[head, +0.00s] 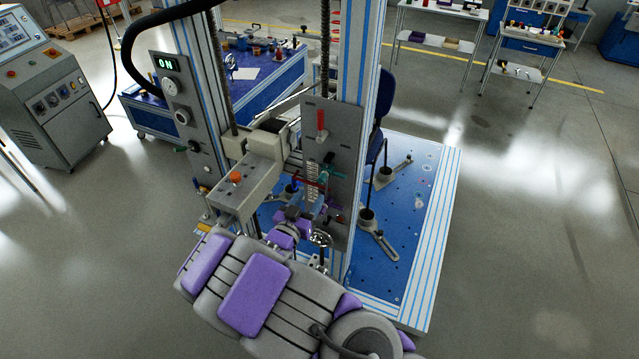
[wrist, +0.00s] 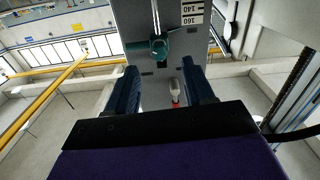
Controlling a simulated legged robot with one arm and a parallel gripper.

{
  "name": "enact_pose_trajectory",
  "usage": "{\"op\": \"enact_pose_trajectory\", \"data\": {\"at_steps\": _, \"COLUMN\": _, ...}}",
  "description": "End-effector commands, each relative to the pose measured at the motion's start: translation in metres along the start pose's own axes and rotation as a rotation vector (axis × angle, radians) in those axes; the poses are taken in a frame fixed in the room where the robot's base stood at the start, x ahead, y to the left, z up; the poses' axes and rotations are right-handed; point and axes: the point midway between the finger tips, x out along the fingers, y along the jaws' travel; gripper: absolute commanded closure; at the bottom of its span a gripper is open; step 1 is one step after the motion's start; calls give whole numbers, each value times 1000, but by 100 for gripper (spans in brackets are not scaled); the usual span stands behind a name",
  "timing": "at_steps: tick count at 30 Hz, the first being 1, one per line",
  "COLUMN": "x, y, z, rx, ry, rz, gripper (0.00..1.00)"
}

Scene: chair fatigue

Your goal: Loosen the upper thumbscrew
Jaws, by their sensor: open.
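My gripper (wrist: 161,88) is open in the wrist view, with a dark blue finger on each side and nothing held between them. Ahead of it is a grey panel (wrist: 143,18) with a vertical slot. A teal knob (wrist: 159,49) sits at the slot, just beyond the fingertips and apart from them. It looks like a thumbscrew, but I cannot tell whether it is the upper one. A small red and white part (wrist: 174,93) shows between the fingers. In the head view my gripper (head: 304,203) is in front of the same panel (head: 345,128), among small coloured parts.
A scale label (wrist: 192,13) is on the panel. In the head view a red handle (head: 321,121) is on the panel, and a grey block with an orange knob (head: 235,177) stands left of my gripper. Striped uprights (head: 365,60) flank the work area. Open floor lies right.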

Motion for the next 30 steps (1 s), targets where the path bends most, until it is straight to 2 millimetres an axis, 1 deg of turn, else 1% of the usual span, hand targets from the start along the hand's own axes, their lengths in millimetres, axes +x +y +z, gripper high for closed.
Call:
{"op": "enact_pose_trajectory", "data": {"at_steps": 1, "x": 8, "y": 1, "z": 1, "rx": 0, "ry": 1, "rz": 3, "gripper": 47}}
{"op": "enact_pose_trajectory", "data": {"at_steps": 9, "x": 46, "y": 1, "z": 0, "rx": 2, "ry": 3, "rz": 3, "gripper": 47}}
{"op": "enact_pose_trajectory", "data": {"at_steps": 15, "x": 67, "y": 1, "z": 1, "rx": 0, "ry": 1, "rz": 2, "gripper": 47}}
{"op": "enact_pose_trajectory", "data": {"at_steps": 21, "x": 77, "y": 1, "z": 0, "rx": -1, "ry": 0, "rz": 1, "gripper": 47}}
{"op": "enact_pose_trajectory", "data": {"at_steps": 30, "x": 78, "y": 0, "z": 0, "rx": -2, "ry": 1, "rz": 0, "gripper": 47}}
